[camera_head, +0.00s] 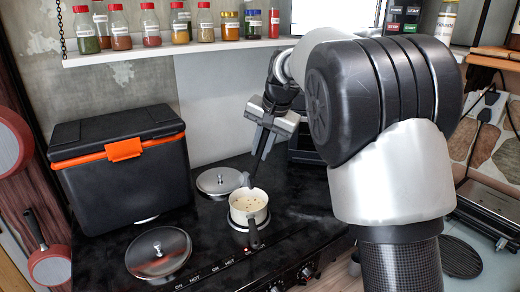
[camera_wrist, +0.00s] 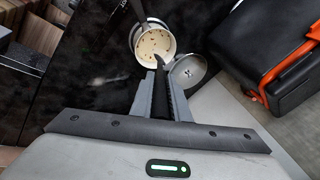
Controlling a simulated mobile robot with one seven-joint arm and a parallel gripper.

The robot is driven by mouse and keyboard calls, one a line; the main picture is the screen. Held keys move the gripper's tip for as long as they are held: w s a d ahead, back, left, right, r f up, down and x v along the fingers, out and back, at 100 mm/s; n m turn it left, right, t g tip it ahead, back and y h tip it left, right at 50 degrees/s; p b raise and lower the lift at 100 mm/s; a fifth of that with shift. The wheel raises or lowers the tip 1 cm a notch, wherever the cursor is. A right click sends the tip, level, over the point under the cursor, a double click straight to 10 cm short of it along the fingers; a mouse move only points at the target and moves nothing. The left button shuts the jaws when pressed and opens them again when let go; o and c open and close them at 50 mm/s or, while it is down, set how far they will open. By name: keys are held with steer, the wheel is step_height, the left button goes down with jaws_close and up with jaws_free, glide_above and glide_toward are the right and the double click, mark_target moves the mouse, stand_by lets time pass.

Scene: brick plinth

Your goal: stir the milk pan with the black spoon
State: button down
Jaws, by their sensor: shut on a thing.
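The milk pan (camera_head: 248,221) is a small cream pan on the dark stove top, with pale speckled contents and a dark handle toward the front. It also shows at the top of the wrist view (camera_wrist: 136,47). My gripper (camera_wrist: 162,88) is shut on the black spoon (camera_wrist: 161,79), which lies between its two fingers. In the head view my gripper (camera_head: 262,148) is above and behind the pan, pointing down. In the wrist view the spoon's far end overlaps the pan's opening. I cannot tell how deep it reaches.
A metal lid (camera_head: 218,181) lies just behind the pan, and another lid (camera_head: 158,252) lies at front left. A black box with an orange latch (camera_head: 124,167) stands at left. A shelf of spice jars (camera_head: 180,45) hangs above. Bare stove top lies right of the pan.

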step_height(320, 180, down, 10)
steer(key=w+b, duration=0.1)
steer(key=b, duration=0.4)
steer(key=shift+a, duration=0.3)
steer(key=shift+s+b, duration=0.1)
steer(key=shift+b, duration=0.2)
